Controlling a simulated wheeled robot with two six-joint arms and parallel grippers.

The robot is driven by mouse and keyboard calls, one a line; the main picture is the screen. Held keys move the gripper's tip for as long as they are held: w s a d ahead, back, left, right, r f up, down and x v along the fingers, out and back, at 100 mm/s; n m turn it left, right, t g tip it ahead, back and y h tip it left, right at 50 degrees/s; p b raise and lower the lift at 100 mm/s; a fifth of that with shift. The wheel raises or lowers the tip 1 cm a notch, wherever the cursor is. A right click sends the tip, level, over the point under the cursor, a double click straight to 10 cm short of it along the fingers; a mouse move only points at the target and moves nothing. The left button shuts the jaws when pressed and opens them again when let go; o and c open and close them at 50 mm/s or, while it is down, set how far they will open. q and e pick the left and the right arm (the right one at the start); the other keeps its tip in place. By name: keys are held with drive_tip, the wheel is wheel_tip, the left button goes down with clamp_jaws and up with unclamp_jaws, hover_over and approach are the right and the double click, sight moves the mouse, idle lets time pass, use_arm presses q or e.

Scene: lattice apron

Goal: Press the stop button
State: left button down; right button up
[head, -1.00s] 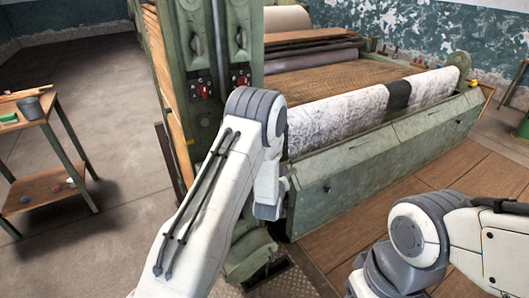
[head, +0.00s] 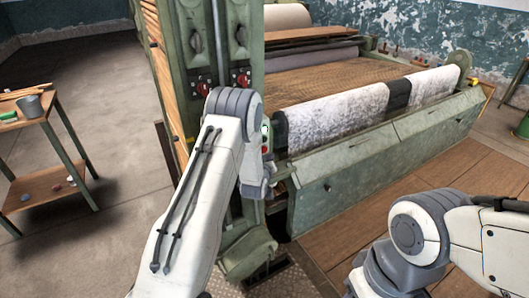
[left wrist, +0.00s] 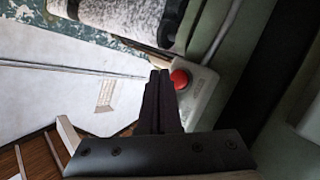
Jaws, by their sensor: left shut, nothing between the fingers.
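The red stop button (left wrist: 180,79) is a round red cap on a pale box, just right of my left fingertips in the left wrist view.
Two red rotary switches (head: 204,88) sit higher on the green post (head: 226,40). A roller wrapped in pale patterned cloth (head: 340,115) runs along the machine's front right of the post. A wooden side table (head: 45,185) stands at the left, with clear floor between.

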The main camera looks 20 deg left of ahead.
sight(267, 150)
use_arm(q)
drive_tip(key=shift+w+a, duration=0.4)
drive_tip(key=shift+a, duration=0.15)
idle(1.7)
drive_tip(key=shift+w+a+b, duration=0.25)
drive_tip(key=shift+a+b, duration=0.1)
drive_tip(key=shift+b, duration=0.05)
drive_tip(key=shift+w+a, duration=0.35)
drive_tip(key=shift+a, duration=0.1)
idle(0.8)
drive_tip(key=shift+s+d, duration=0.1)
drive_tip(key=shift+d, duration=0.05)
drive_tip(key=shift+s+d+b, duration=0.3)
drive_tip(key=shift+s+d, duration=0.2)
drive_tip(key=shift+d, duration=0.1)
drive_tip(key=shift+d, duration=0.1)
